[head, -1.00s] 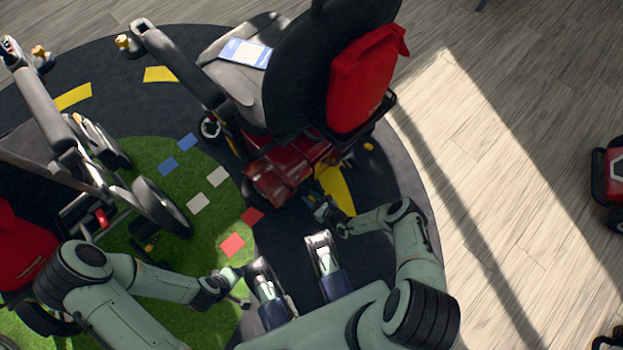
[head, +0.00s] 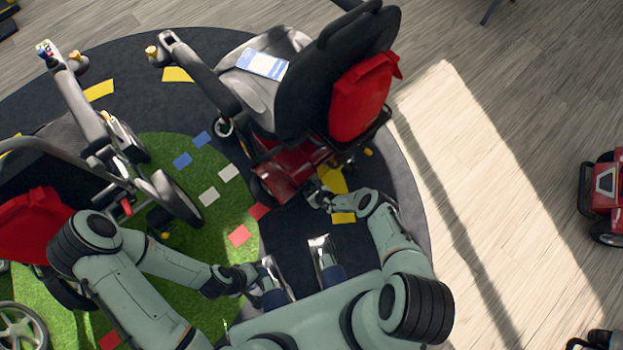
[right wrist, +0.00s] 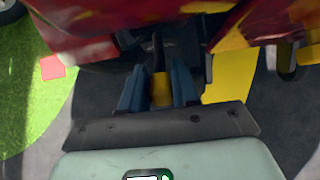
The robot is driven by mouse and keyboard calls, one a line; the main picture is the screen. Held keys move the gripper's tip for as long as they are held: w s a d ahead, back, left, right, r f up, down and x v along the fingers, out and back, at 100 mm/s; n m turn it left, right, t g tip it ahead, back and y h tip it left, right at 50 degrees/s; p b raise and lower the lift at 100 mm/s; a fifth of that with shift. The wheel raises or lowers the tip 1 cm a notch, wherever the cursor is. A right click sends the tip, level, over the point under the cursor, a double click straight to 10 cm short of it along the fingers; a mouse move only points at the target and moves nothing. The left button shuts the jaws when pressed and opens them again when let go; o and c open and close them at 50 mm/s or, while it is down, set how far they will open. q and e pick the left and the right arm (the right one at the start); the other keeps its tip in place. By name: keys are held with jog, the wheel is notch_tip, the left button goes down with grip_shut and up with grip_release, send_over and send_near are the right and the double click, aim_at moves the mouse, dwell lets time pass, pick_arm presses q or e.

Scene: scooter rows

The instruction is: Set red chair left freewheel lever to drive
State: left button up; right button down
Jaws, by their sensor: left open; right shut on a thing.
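In the right wrist view the blue-grey fingers of my right gripper (right wrist: 158,90) are shut on a lever with a yellow grip (right wrist: 160,90), below the red base. The lever's setting cannot be told. My left gripper (head: 262,272) is open and empty, low in the head view, away from the chair.
Another wheelchair with a red bag (head: 34,222) stands at the left on green turf. A blue and white card (head: 262,64) lies on the red chair's seat. A red scooter (head: 604,190) is at the right edge. The wooden floor (head: 470,190) between is clear.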

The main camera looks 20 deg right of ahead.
jog(key=c, duration=0.9)
grip_release()
pick_arm(q)
notch_tip(320, 180, up, 9)
jog(key=p, duration=0.9)
jog(key=shift+s+g+p, duration=0.2)
jog(key=shift+g+p, duration=0.1)
jog(key=shift+p, duration=0.1)
pick_arm(e)
jog(key=v, duration=1.3)
jog(key=shift+s+d+r, duration=0.1)
jog(key=shift+r, duration=0.05)
pick_arm(q)
jog(key=shift+f, duration=0.1)
